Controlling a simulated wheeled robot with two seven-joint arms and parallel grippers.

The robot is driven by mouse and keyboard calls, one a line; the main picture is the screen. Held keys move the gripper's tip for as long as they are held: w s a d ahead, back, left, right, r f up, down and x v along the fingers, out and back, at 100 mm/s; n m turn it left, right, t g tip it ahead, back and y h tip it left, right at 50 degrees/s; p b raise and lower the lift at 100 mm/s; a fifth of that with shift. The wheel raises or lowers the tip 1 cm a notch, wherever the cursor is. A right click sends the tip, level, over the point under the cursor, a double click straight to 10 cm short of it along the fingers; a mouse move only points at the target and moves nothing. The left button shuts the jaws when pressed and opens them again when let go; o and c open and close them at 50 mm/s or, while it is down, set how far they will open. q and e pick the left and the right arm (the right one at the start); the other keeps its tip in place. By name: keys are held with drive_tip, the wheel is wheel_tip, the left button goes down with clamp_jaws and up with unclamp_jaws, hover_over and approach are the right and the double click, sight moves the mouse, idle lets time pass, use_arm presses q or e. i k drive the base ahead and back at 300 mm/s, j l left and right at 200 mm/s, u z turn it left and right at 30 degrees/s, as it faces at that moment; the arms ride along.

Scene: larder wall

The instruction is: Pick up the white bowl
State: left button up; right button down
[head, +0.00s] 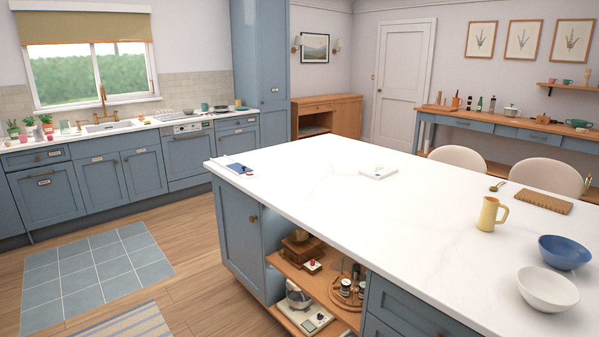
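The white bowl (547,289) stands upright on the white top of the kitchen island, near its front edge at the lower right of the head view. It looks empty. A blue bowl (564,252) stands just behind it, close to its rim; I cannot tell whether the two touch. Neither of my grippers is in view.
A yellow jug (491,214) stands left of and behind the bowls. A wooden board (541,201) and a brass spoon (497,186) lie farther back. Two pale chairs (546,176) stand behind the island.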

sight(545, 290)
drive_tip(key=z, duration=1.55)
